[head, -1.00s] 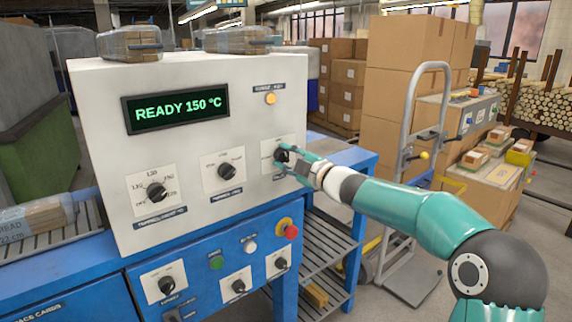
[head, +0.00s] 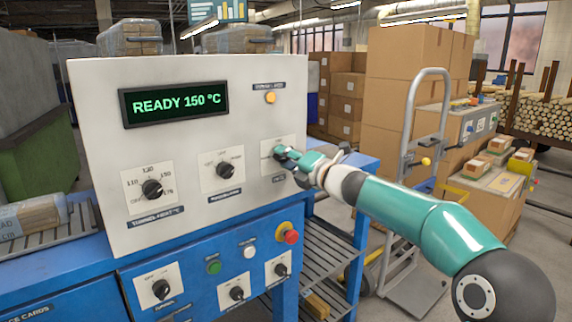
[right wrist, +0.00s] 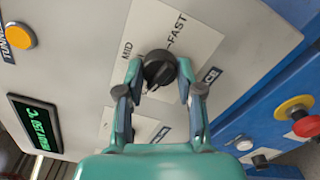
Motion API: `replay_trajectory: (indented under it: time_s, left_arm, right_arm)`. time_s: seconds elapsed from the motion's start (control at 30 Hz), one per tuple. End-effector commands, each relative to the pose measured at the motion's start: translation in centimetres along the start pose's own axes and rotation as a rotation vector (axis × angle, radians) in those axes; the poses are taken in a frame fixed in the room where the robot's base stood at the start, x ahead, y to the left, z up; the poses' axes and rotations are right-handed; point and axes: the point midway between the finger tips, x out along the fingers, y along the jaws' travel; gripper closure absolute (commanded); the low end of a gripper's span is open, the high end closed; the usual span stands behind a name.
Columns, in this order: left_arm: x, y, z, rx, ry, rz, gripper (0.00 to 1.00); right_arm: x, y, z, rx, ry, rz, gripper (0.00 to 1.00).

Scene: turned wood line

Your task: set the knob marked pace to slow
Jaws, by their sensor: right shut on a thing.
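The pace knob (right wrist: 160,68) is black and sits on a white plate in the right wrist view. MID and FAST are readable beside it; the SLOW mark is not readable, and the blue name label (right wrist: 209,76) is partly covered. My right gripper (right wrist: 160,78) is shut on the knob, with one finger on each side. Which way the knob's pointer faces I cannot tell. In the head view the right gripper (head: 284,156) covers most of this knob at the panel's right side. My left gripper is not in view.
The white panel carries a READY 150 °C display (head: 175,105), a temperature knob (head: 152,189), a middle knob (head: 224,170) and an amber button (head: 270,97). Below on blue are a red stop button (head: 290,236) and more knobs. A hand truck (head: 412,150) stands right, behind my arm.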

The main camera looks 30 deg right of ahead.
Motion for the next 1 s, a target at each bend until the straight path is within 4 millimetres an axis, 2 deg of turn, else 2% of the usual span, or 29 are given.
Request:
replay_trajectory:
  time_s: [0.03,0.4,0.93,0.97,1.0]
  left_arm:
    - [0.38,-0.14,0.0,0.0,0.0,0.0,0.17]
    - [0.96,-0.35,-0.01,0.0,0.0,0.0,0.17]
    - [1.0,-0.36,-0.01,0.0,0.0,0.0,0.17]
    - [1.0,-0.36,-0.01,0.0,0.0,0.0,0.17]
    - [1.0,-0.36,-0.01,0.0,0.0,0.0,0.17]
  right_arm:
    - [0.17,-0.72,-0.67,-0.034,0.012,-0.007,0.98]
    - [0.2,-0.71,-0.67,-0.208,0.014,-0.007,0.99]
    - [0.2,-0.7,-0.61,-0.234,0.014,-0.007,0.98]
    - [0.2,-0.71,-0.61,-0.234,0.014,-0.007,0.6]
    - [0.2,-0.71,-0.6,-0.234,0.014,-0.007,0.54]
